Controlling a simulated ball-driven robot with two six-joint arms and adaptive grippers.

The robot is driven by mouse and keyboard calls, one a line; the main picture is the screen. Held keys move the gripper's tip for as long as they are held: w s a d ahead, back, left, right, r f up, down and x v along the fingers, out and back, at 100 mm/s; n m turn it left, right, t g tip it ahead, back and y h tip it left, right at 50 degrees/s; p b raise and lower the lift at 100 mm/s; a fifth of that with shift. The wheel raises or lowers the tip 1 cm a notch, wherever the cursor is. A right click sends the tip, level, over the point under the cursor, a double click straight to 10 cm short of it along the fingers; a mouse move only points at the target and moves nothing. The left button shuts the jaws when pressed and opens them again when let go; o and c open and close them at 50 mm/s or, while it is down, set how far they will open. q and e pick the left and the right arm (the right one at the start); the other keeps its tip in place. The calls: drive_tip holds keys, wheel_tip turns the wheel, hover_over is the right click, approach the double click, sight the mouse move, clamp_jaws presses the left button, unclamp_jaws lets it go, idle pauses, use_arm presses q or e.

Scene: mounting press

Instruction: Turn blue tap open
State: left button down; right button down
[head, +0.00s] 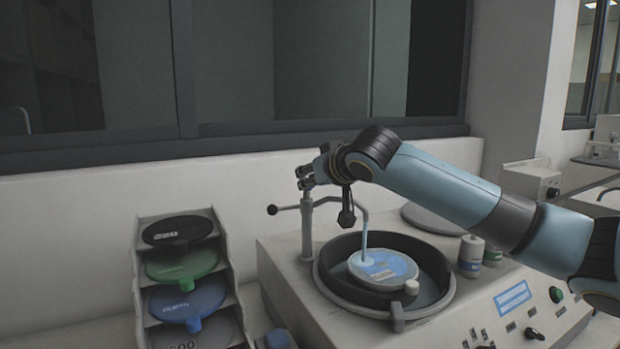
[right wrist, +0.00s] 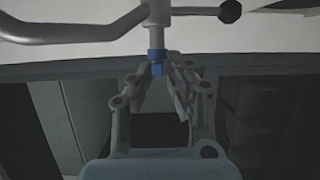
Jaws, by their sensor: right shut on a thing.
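The blue tap (right wrist: 157,63) sits at the end of a grey upright post in the right wrist view. My right gripper (right wrist: 159,72) is shut on the tap, with a finger on each side of it. In the head view my right gripper (head: 305,177) is at the top of the post (head: 307,225), and its fingers hide the tap. A bent grey spout (head: 350,200) runs from the post over the machine's bowl. A pale blue streak (head: 364,250) runs down from the spout's end to the round disc (head: 383,267). My left gripper is out of view.
A side lever with a black ball (head: 272,210) sticks out left from the post. A dark bowl (head: 333,290) surrounds the disc. Small bottles (head: 471,255) stand on the machine (head: 290,262). A rack (head: 228,262) of coloured discs stands left. A wall rises behind.

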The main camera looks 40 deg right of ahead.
drive_tip(key=c, duration=1.5)
unclamp_jaws()
drive_tip(key=shift+d, duration=0.15)
drive_tip(key=shift+o, duration=0.6)
drive_tip(key=shift+d, duration=0.1)
drive_tip(key=shift+s, duration=0.1)
drive_tip(key=v, duration=0.7)
drive_tip(key=shift+s, duration=0.1)
